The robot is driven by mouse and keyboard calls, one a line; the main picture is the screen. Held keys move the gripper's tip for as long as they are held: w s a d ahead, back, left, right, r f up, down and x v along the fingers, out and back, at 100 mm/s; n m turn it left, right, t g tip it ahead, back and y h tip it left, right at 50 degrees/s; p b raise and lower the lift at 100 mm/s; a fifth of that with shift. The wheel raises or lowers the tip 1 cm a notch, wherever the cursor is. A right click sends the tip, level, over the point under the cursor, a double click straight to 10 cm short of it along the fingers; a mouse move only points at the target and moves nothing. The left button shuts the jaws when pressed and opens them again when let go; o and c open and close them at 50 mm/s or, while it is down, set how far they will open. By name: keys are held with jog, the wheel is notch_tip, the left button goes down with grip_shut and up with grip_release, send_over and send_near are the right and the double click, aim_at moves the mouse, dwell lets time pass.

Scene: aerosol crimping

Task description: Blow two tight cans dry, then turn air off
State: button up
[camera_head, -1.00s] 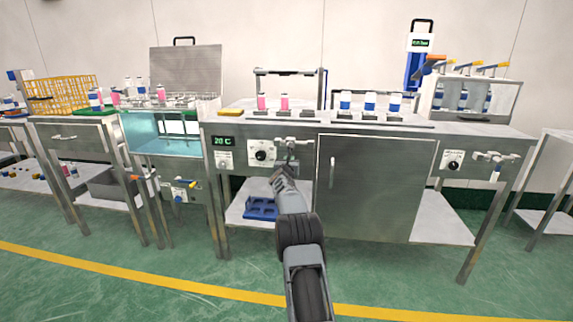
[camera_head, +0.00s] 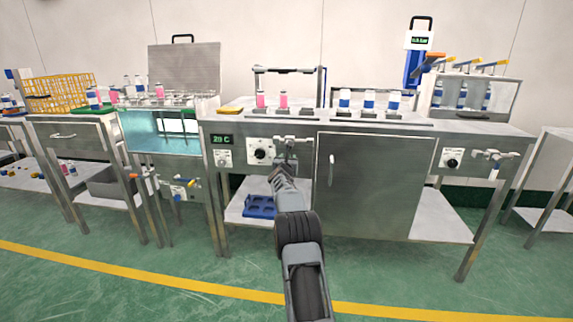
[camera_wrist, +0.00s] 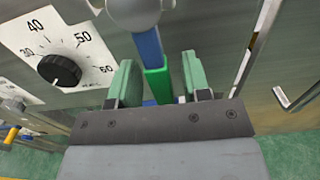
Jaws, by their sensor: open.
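My gripper (camera_wrist: 160,82) is open on the front of the steel bench, below the valve (camera_head: 291,143). Two pink cans (camera_head: 260,100) (camera_head: 283,100) stand upright on the bench top under a metal frame with a bar (camera_head: 290,70). Whether they are wet or air is blowing cannot be told. My fingertips are small and partly hidden in the head view.
A black dial (camera_wrist: 59,70) sits left of the handle. The cabinet door (camera_head: 375,185) with its handle is to the right. Several blue-and-white cans (camera_head: 370,99) stand on the bench top. A water bath (camera_head: 165,130) is left; a blue rack (camera_head: 260,206) lies on the lower shelf.

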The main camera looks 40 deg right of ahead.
jog(key=b+v, duration=0.1)
jog(key=v, duration=1.2)
jog(key=shift+s+a, duration=0.2)
jog(key=shift+a, duration=0.2)
jog(key=shift+r, duration=0.15)
jog(key=s+a+r+n+y+p, duration=0.3)
jog(key=a+r+n+y+p, duration=0.2)
jog(key=a+r+n+p, duration=0.5)
jog(key=s+a+r+n+y+p, duration=0.3)
jog(key=a+r+n+y+p, duration=0.2)
jog(key=a+r+n+p, duration=0.55)
jog(key=s+a+r+n+g+y+p, duration=0.1)
jog(key=s+a+r+n+g+p, duration=0.2)
jog(key=s+n, duration=0.5)
jog(key=s+a+r+n+g+y+p, duration=0.1)
jog(key=s+a+r+n+g+p, duration=0.2)
jog(key=s+a+n+p, duration=0.3)
jog(key=s+a+r+n+g+y+p, duration=0.1)
jog(key=s+a+r+n+g+p, duration=0.1)
jog(key=s+a+r+n+p, duration=0.2)
jog(key=s+n+p, duration=0.3)
jog(key=s+n, duration=0.3)
jog(key=s, duration=0.1)
jog(key=shift+a+n+g+p, duration=0.35)
jog(key=shift+a+g, duration=0.05)
jog(key=shift+s, duration=0.15)
